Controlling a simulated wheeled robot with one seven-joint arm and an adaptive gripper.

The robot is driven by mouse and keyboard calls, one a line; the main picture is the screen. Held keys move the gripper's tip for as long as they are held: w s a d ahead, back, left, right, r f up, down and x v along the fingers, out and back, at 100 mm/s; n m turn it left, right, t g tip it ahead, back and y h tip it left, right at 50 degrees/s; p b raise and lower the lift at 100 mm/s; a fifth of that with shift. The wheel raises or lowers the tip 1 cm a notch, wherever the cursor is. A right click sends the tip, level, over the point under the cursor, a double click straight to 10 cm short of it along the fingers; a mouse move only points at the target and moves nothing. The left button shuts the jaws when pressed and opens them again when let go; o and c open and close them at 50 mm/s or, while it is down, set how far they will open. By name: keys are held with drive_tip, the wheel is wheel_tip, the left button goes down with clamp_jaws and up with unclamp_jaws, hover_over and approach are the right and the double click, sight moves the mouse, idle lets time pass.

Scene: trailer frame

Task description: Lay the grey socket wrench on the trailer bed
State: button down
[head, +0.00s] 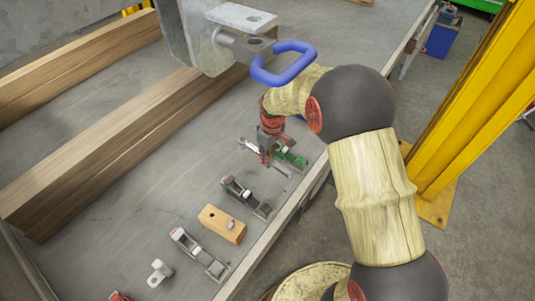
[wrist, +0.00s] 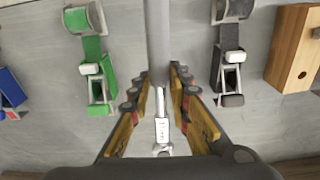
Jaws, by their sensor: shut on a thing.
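The grey socket wrench (wrist: 162,128) is between the fingers of my gripper (wrist: 161,85) in the wrist view. Its silver, labelled part points towards my palm, and a thicker grey bar runs from the fingertips to the top edge. In the head view the silver end of the wrench (head: 249,146) sticks out left of my red gripper (head: 265,158). My gripper is shut on the wrench and points down over the grey trailer bed (head: 150,185), near its right edge. The gap between wrench and bed is hard to judge.
A green ratchet strap (head: 291,158) lies right beside my gripper. A grey ratchet (head: 243,195), a wooden block (head: 222,223) and another ratchet (head: 198,252) line the edge. Long timber beams (head: 110,140) lie on the left. A blue-handled metal bracket (head: 283,72) hangs above. The bed's middle is clear.

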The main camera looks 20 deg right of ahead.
drive_tip(key=shift+w+f+n, duration=0.1)
drive_tip(key=shift+f+n, duration=0.1)
drive_tip(key=shift+n, duration=0.1)
drive_tip(key=b, duration=0.5)
hover_over(267, 177)
wheel_tip(267, 177, down, 7)
drive_tip(key=shift+d+r, duration=0.15)
drive_tip(key=shift+r, duration=0.05)
drive_tip(key=shift+f, duration=0.1)
drive_tip(key=shift+f+b, duration=0.55)
drive_tip(key=shift+f, duration=0.9)
idle(0.3)
drive_tip(key=c, duration=0.8)
unclamp_jaws()
drive_tip(key=shift+s, duration=0.2)
drive_tip(key=shift+c, duration=0.2)
drive_tip(key=o, duration=0.5)
drive_tip(key=shift+o, duration=0.2)
